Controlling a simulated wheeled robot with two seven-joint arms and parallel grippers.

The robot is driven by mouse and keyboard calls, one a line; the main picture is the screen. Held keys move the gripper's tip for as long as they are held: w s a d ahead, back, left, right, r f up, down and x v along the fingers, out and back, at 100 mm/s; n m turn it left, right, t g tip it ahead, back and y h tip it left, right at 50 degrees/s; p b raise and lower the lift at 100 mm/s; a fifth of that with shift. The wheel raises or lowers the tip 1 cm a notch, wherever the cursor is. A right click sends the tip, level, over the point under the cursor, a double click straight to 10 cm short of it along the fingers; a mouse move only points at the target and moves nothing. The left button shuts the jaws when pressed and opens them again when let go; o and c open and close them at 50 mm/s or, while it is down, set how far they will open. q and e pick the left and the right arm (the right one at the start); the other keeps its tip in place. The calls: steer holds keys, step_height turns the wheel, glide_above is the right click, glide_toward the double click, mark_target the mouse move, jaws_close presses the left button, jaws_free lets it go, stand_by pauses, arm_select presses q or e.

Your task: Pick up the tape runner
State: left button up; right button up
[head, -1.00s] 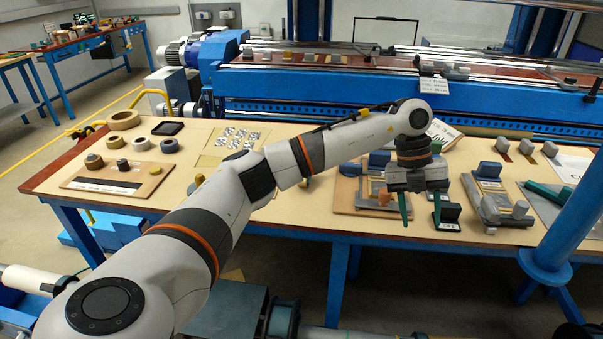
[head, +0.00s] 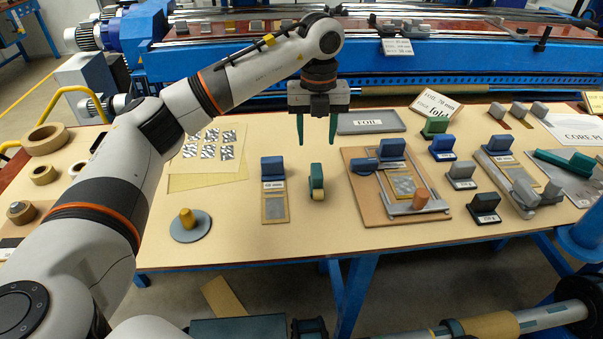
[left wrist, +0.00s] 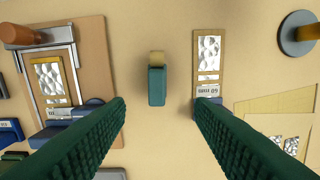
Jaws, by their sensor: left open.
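The tape runner (head: 316,182) is a small dark green block with a tan roll at its near end. It stands alone on the beige table (head: 330,242). In the left wrist view the tape runner (left wrist: 157,80) lies ahead of and between the two green fingers, touching neither. My left gripper (head: 317,143) hangs above and slightly behind it in the head view, pointing down, open and empty. It also shows in the left wrist view (left wrist: 160,112) with its fingers wide apart. My right gripper is in neither view.
A blue-handled block with a foil strip (head: 273,190) stands just left of the tape runner. A wooden board with a fixture (head: 372,215) is on its right. A grey disc with a yellow knob (head: 190,228) lies front left. A grey foil tray (head: 370,122) is behind.

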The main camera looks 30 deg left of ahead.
mark_target(317, 171)
arm_select(q)
steer(key=f, duration=0.1)
steer(key=d+f+p, duration=0.1)
steer(key=f, duration=0.1)
steer(key=shift+s, duration=0.1)
step_height(317, 171, down, 2)
steer(key=shift+a+f, duration=0.1)
steer(key=shift+a, duration=0.05)
steer(key=shift+a+f, duration=0.15)
steer(key=shift+f, duration=0.1)
step_height(317, 171, down, 4)
steer(key=shift+f+p, duration=0.1)
steer(key=shift+p, duration=1.15)
steer(key=shift+w+f, duration=0.2)
steer(key=shift+f, duration=0.35)
jaws_close()
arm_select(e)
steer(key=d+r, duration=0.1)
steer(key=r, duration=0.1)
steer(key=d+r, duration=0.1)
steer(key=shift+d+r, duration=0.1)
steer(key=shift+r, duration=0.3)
arm_select(q)
steer(key=shift+r, duration=0.2)
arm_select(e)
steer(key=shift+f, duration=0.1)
